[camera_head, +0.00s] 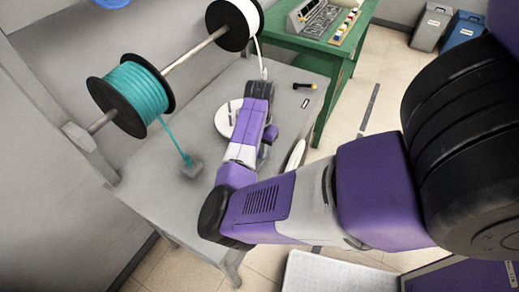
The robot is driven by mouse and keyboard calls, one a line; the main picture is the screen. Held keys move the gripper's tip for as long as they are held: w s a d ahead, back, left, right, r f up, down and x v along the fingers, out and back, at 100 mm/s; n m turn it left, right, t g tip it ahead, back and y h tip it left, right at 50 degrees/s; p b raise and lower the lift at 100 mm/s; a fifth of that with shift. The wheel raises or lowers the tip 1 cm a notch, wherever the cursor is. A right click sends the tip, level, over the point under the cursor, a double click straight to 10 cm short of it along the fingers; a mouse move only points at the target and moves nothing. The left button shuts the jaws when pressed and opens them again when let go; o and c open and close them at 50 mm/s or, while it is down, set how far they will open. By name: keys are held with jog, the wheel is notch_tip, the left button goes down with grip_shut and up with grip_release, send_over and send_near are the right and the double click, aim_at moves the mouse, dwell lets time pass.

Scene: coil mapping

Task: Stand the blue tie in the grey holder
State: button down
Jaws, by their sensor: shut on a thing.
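My arm reaches in from the right and bends over the grey table (175,215). Its wrist is above the table, right of a white round disc (222,122) that it partly covers. The fingers of my gripper are hidden behind the arm, so I cannot see what they hold. I cannot make out a blue tie. A small grey block (192,168) stands on the table at left, with the end of a teal cable at its top. I cannot tell if this block is the grey holder.
A teal cable spool (146,93) and a white cable spool (240,18) hang on a rod (195,50). A white cable runs down behind my wrist. A green table (343,72) stands behind. The table's front left is clear.

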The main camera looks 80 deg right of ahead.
jog(key=shift+f, duration=0.1)
jog(key=c, duration=1.2)
grip_release()
jog(key=shift+c, duration=0.2)
jog(key=shift+r+b, duration=0.5)
jog(key=shift+r, duration=3.4)
